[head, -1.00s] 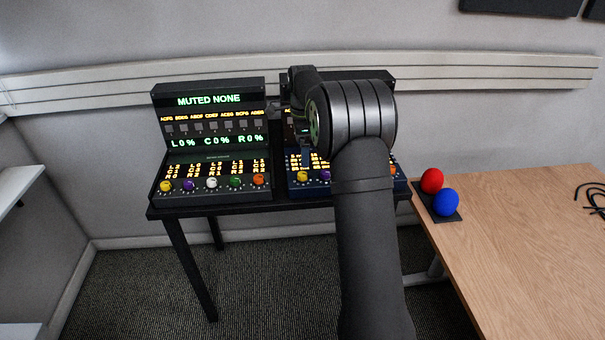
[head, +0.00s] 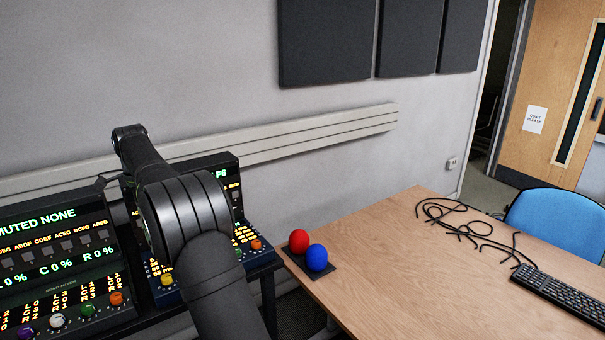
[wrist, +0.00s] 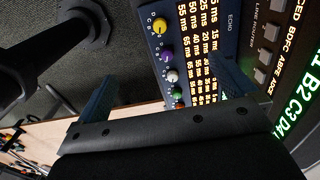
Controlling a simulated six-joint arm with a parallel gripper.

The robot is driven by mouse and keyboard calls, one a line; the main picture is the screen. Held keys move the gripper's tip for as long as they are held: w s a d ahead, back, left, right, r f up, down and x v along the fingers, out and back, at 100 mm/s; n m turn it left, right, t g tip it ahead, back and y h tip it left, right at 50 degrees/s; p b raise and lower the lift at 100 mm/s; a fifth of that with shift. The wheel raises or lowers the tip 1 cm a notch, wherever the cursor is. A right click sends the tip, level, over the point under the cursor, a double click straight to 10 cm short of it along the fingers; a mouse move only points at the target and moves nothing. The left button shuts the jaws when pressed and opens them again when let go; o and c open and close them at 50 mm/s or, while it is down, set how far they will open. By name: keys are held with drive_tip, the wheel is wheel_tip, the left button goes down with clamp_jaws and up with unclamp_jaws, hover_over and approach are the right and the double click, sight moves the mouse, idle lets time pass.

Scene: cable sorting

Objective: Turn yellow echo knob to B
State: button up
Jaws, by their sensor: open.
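The yellow echo knob (wrist: 159,26) is at the top of a row of coloured knobs on the blue ECHO panel (wrist: 148,38) in the wrist view. Small letters sit beside it; its pointer setting is too small to read. In the head view the yellow knob (head: 167,279) shows at the panel's lower left, beside my arm. My gripper (wrist: 162,74) is open and empty, its two fingers wide apart. The purple knob (wrist: 166,52) and white knob (wrist: 172,76) appear between the fingers in the picture. My arm hides the gripper in the head view.
Green knob (wrist: 178,93) follows in the row. A second console (head: 60,262) stands left, its screen reading MUTED NONE. A wooden table (head: 400,280) on the right holds red (head: 299,241) and blue (head: 317,257) balls, black cables (head: 470,228) and a keyboard (head: 560,294).

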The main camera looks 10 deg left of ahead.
drive_tip(key=c, duration=1)
wheel_tip(320, 180, down, 19)
drive_tip(key=n, duration=2.5)
drive_tip(key=shift+s+n+t, duration=0.1)
drive_tip(key=shift+n+t, duration=0.2)
drive_tip(key=c, duration=1)
